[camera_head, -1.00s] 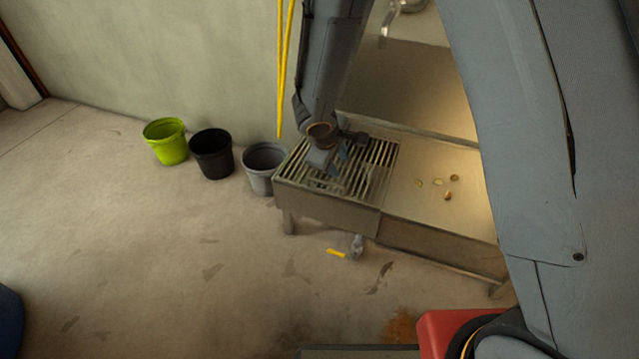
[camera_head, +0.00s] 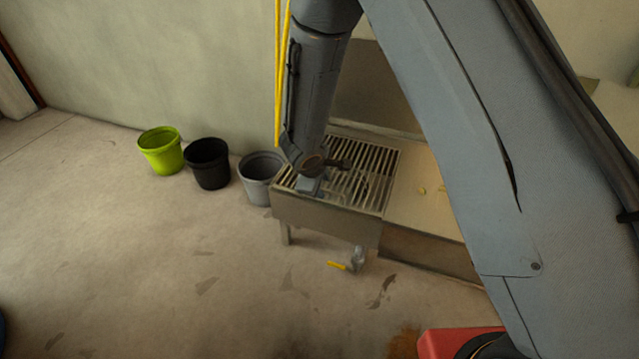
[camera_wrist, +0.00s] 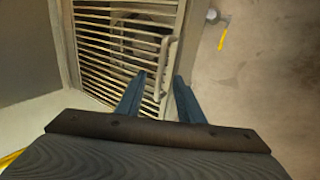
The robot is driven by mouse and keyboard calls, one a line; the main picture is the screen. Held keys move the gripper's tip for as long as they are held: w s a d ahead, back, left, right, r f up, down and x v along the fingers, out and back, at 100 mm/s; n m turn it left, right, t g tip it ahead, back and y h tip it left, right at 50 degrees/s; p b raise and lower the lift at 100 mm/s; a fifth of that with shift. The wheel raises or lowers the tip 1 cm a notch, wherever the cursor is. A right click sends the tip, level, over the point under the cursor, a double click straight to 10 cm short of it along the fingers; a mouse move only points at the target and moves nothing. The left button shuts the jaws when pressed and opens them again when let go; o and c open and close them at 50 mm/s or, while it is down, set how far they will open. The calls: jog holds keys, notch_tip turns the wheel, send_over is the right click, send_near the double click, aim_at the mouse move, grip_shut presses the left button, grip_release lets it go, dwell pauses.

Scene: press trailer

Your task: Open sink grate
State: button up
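The sink grate (camera_head: 365,172), a slatted metal panel, lies flat over the left end of the metal sink in the head view. It also shows in the wrist view (camera_wrist: 100,42), with a raised bar handle (camera_wrist: 169,60) near its right side. My gripper (camera_head: 309,187) is over the left front part of the grate in the head view, its fingers mostly hidden. In the wrist view my gripper (camera_wrist: 160,80) is open, with two blue fingers apart. The handle shows between the fingertips there; I cannot tell the height gap or any contact.
A grey bucket (camera_head: 259,190), a black bucket (camera_head: 207,170) and a green bucket (camera_head: 160,155) stand left of the sink. Yellow pipes (camera_head: 280,80) run down the wall behind my arm. A yellow-handled valve (camera_head: 346,265) is below the sink. The floor in front is clear.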

aim_at(325, 190)
jog(key=shift+b+x, duration=2.6)
jog(key=shift+x, duration=0.3)
jog(key=shift+c, duration=0.2)
jog(key=shift+r, duration=0.1)
grip_shut()
